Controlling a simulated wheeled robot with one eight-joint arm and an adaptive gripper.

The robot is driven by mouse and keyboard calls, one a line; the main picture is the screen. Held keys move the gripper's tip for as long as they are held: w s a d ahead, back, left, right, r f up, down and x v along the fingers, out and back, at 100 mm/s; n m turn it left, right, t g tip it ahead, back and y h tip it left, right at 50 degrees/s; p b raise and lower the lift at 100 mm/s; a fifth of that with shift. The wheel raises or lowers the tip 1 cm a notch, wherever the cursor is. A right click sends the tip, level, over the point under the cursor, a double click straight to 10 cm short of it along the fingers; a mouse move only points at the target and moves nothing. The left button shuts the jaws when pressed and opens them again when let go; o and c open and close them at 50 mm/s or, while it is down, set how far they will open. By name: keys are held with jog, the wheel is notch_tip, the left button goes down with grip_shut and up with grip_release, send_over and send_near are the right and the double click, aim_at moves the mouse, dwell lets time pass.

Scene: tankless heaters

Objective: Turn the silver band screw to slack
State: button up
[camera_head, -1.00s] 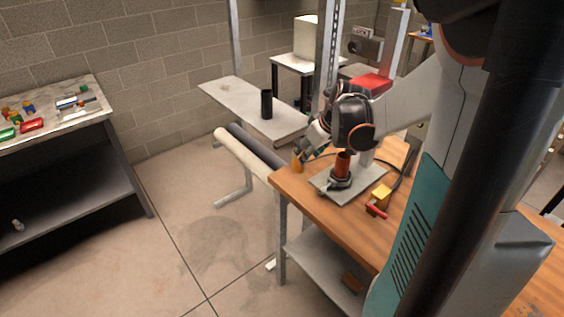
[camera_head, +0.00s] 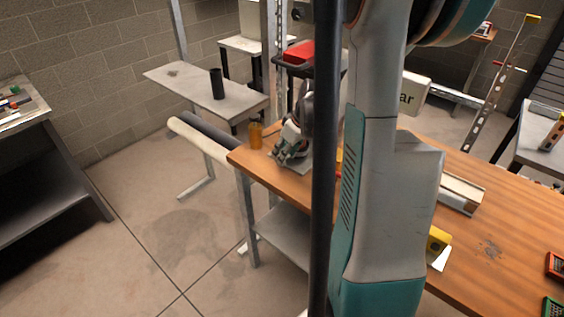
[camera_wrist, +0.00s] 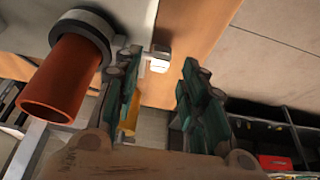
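In the wrist view an orange-brown pipe (camera_wrist: 66,80) stands in a dark round collar (camera_wrist: 88,33) on a pale plate (camera_wrist: 135,14). A small silver-white piece (camera_wrist: 158,62) sticks out beside the collar; it looks like the band screw, but its details are too small to tell. My gripper (camera_wrist: 160,68) is open, its two fingers apart on either side of that piece, with no clear contact visible. In the head view my gripper (camera_head: 283,154) is low over the far left end of the wooden bench.
The wooden bench (camera_head: 480,215) runs to the right. An orange cylinder (camera_head: 255,135) stands at its left corner, close to my gripper. A grey side table (camera_head: 190,82) holds a black cylinder (camera_head: 217,84). The floor at left is clear.

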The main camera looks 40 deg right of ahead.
jog(key=shift+b+x, duration=0.45)
jog(key=shift+x, duration=1.4)
grip_shut()
